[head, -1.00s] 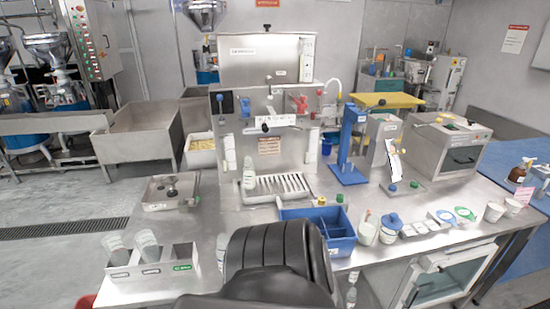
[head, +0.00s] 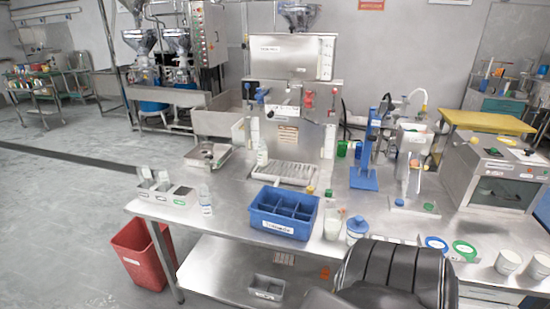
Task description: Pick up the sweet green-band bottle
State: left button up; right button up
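A three-slot metal holder (head: 161,193) stands at the table's left front corner. Two pale bottles lean in its left and middle slots, the left one (head: 143,177) and the middle one (head: 164,183). The right slot, with a green label on its front, looks empty. A clear bottle (head: 205,198) stands upright on the table just right of the holder. Another pale bottle (head: 262,154) stands by the machine's drip tray. Band colours are too small to tell, so I cannot tell which bottle is the sweet green-band one. Neither of my grippers is in view.
A blue divided bin (head: 284,211) stands at the table's front, with cups and lidded jars to its right. A red bin (head: 141,252) stands on the floor at left. A small metal box (head: 267,286) is on the lower shelf.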

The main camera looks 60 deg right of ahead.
aim_at(262, 149)
jog(key=z, duration=2.65)
